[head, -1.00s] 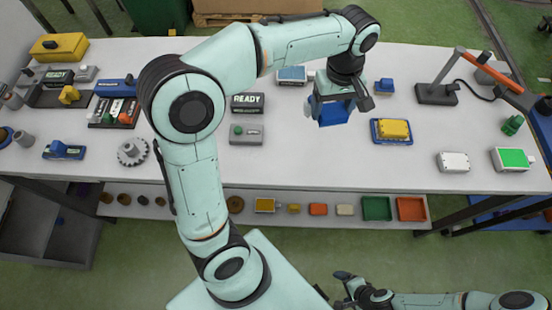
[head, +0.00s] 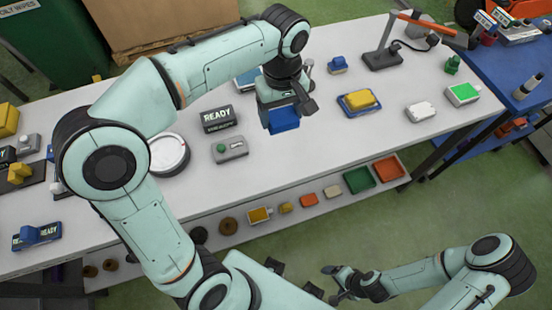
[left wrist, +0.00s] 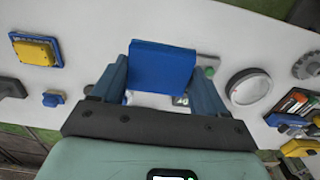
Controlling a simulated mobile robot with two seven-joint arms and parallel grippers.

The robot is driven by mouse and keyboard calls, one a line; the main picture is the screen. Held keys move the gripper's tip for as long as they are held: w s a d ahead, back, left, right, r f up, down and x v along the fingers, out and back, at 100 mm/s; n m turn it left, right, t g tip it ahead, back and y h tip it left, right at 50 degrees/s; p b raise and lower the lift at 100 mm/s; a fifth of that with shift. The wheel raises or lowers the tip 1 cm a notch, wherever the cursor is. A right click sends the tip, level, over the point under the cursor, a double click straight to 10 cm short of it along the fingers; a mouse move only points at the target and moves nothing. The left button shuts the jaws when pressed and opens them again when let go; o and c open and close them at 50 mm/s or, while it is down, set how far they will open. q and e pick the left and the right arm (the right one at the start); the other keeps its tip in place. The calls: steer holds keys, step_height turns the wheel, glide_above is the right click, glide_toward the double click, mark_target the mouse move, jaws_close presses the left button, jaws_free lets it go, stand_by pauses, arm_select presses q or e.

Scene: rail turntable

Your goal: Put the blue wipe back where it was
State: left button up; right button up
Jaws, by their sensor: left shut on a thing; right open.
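The blue wipe (head: 284,119) is a flat blue block held by my left gripper (head: 281,104) above the white table. In the left wrist view the wipe (left wrist: 162,66) is between the two blue fingers, and the gripper (left wrist: 160,85) is shut on it. Whether the wipe touches the table is hard to tell. My right gripper (head: 337,283) is open and empty, low in front of the table and away from the wipe.
On the table (head: 310,145) are a grey box with a green button (head: 230,149), a READY sign (head: 219,118), a round white dial (head: 168,154), a yellow block on a blue tray (head: 359,101) and a lamp (head: 383,56). A shelf below holds bins and small parts. The table's front middle is clear.

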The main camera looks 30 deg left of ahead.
arm_select(q)
steer(key=b, duration=0.2)
glide_above(280, 161)
step_height(280, 161, down, 14)
steer(key=shift+f, duration=2.55)
arm_select(e)
steer(key=shift+s+f, duration=0.55)
steer(key=shift+f, duration=0.25)
steer(key=shift+s+f, duration=0.5)
steer(key=shift+f, duration=0.3)
arm_select(q)
steer(key=shift+f+b, duration=0.2)
steer(key=shift+b, duration=0.1)
steer(key=o, duration=0.8)
steer(key=shift+o, duration=0.7)
arm_select(e)
steer(key=shift+s+f, duration=0.1)
steer(key=shift+f, duration=0.05)
arm_select(q)
steer(key=shift+r, duration=0.1)
